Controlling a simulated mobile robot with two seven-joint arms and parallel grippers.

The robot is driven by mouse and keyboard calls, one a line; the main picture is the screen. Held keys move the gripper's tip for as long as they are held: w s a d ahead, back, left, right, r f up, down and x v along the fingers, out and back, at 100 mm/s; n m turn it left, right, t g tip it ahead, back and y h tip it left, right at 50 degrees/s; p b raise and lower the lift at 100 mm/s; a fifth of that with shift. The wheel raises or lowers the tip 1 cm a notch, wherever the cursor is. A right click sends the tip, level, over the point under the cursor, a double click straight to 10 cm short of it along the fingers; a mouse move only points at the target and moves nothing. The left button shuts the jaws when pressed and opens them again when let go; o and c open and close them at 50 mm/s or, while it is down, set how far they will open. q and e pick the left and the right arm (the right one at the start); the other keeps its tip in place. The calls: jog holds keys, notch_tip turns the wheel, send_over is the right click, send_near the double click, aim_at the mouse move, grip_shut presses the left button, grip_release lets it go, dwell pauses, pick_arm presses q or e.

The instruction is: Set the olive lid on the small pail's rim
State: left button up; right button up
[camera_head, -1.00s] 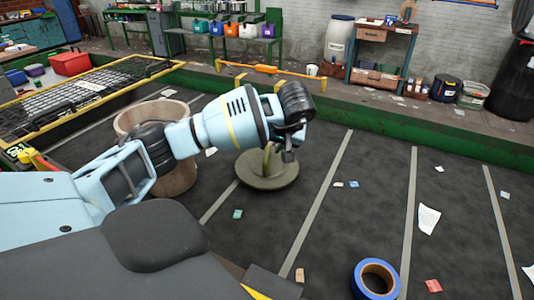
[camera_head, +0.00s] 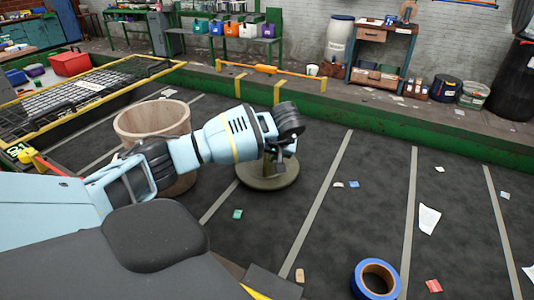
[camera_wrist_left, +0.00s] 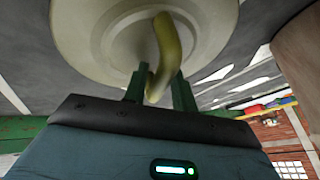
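The olive lid (camera_head: 262,183) lies flat on the dark belt, with its curved handle up. In the left wrist view the lid (camera_wrist_left: 90,35) fills the top, and its yellowish-olive handle (camera_wrist_left: 165,45) reaches between my green fingers. My left gripper (camera_head: 281,165) is over the lid in the head view and hides most of the handle. In the left wrist view the left gripper (camera_wrist_left: 160,90) has its fingers apart, one on each side of the handle. The tan pail (camera_head: 152,118) stands upright and open-topped to the left, partly behind my left arm. My right gripper is not in view.
A blue tape roll (camera_head: 376,279) lies on the belt at the front right. Paper scraps, such as a white sheet (camera_head: 429,219), are scattered about. A green belt edge (camera_head: 340,105) runs along the back. The belt right of the lid is mostly clear.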

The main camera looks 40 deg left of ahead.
pick_arm(q)
grip_shut()
jog(key=shift+r, duration=0.1)
